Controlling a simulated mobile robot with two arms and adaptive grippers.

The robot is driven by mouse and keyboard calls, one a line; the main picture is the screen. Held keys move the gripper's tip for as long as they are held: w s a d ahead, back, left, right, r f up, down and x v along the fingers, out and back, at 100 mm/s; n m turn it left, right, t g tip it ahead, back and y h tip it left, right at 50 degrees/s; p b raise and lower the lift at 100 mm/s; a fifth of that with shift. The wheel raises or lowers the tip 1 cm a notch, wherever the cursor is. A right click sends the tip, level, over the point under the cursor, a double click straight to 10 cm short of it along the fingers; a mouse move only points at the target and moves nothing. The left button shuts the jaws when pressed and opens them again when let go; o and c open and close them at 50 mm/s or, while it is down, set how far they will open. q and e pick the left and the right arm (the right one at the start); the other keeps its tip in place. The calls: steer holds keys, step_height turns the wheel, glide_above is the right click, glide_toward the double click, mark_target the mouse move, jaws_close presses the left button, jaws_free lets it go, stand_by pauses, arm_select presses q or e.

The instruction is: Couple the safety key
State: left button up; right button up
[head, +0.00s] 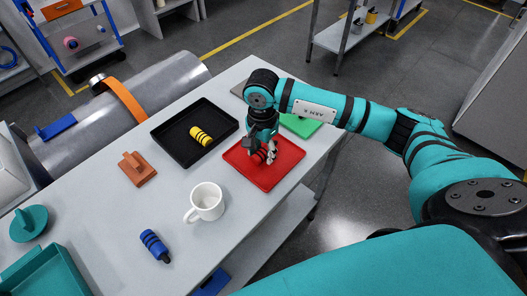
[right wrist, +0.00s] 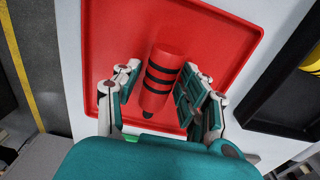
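A red cylinder with black bands (right wrist: 160,80) lies on the red tray (head: 288,178); the head view shows only part of it, behind my gripper. My right gripper (right wrist: 158,98) is over the tray, with its fingers open on either side of the red cylinder. A gap shows at the left finger; the right finger is close to the cylinder, and I cannot tell whether it touches. Similar banded pieces are a yellow one (head: 201,136) in the black tray and a blue one (head: 154,246) on the bare table. I cannot tell which piece is the safety key. My left gripper is not in view.
The black tray (head: 165,131) stands left of the red tray. A white mug (head: 208,201), an orange-brown block (head: 137,169), a teal lidded piece (head: 28,224) and a teal bin (head: 60,278) are on the table (head: 110,216). A green tray (head: 302,125) lies behind the red tray.

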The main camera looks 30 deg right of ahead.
mark_target(264, 153)
jaws_close()
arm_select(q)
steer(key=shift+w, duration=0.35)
arm_select(e)
steer(key=shift+r, duration=0.2)
steer(key=shift+r+b, duration=0.45)
steer(key=shift+r, duration=0.15)
steer(key=shift+s+r+b, duration=0.2)
steer(key=shift+r+b, duration=0.05)
steer(key=shift+r, duration=0.25)
steer(key=shift+s+r+b, duration=0.15)
steer(key=shift+r+b, duration=0.1)
steer(key=shift+r, duration=0.2)
arm_select(q)
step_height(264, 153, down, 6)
steer(key=b, duration=0.3)
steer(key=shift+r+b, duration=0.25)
steer(key=shift+b, duration=0.1)
arm_select(e)
steer(key=s+r, duration=0.1)
steer(key=s, duration=1.4)
steer(key=shift+s+r, duration=0.15)
steer(key=shift+r, duration=0.15)
